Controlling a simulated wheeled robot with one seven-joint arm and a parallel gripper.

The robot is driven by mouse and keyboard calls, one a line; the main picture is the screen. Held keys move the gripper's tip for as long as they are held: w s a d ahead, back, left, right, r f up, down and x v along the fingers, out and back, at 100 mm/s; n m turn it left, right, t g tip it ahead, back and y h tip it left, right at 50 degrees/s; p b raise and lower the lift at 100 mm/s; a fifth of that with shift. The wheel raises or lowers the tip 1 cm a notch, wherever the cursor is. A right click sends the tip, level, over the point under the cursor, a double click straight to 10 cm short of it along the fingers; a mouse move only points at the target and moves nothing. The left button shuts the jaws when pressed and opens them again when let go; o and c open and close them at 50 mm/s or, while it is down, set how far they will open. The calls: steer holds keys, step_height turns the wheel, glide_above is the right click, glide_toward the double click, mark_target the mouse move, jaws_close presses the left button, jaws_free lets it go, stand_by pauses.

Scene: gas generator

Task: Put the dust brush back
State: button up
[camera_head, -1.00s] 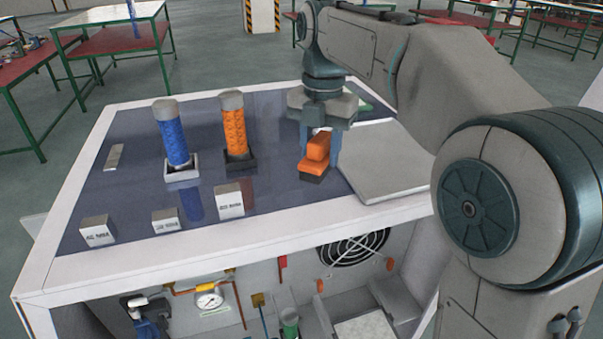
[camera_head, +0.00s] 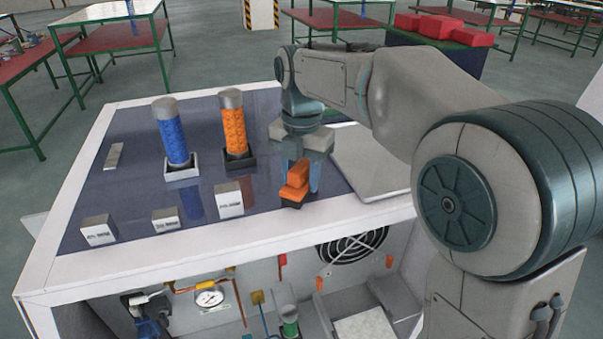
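The dust brush (camera_head: 296,182) has an orange body and a dark lower end. It is at the front right of the dark blue top of the white cabinet (camera_head: 258,226). My gripper (camera_head: 301,178) points down over it, with one finger seen to the right of the brush and the other mostly hidden. The fingers appear to be closed around the orange body. I cannot tell whether the brush's dark end touches the surface or hangs just above it.
A blue cylinder (camera_head: 172,135) and an orange cylinder (camera_head: 233,128) stand in square holders. Several small labelled blocks, one of them here (camera_head: 229,200), line the front. A grey flat panel (camera_head: 372,172) lies to the right. Below is an open bay with a gauge (camera_head: 209,298) and fan grille (camera_head: 352,245).

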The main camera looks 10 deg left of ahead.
mark_target(301, 163)
steer(key=o, duration=0.4)
steer(key=r, duration=0.8)
steer(key=r+p, duration=0.1)
steer(key=r, duration=0.3)
steer(key=shift+w+r, duration=0.15)
steer(key=shift+w, duration=0.15)
steer(key=s+d+f+m+t, duration=0.1)
steer(key=s+d+f+m, duration=0.5)
steer(key=m, duration=0.4)
steer(key=s+d+f+m+t, duration=0.1)
steer(key=s+d+f+m, duration=0.4)
steer(key=d+m, duration=0.4)
steer(key=s+d+f+m+t, duration=0.1)
steer(key=s+d+f+m, duration=0.5)
steer(key=m, duration=0.7)
steer(key=shift+s+d+f+t, duration=0.2)
steer(key=shift+d+f, duration=0.15)
steer(key=shift+f, duration=0.15)
steer(key=shift+s+d+f+t, duration=0.2)
steer(key=shift+d+f, duration=0.1)
steer(key=shift+f, duration=0.2)
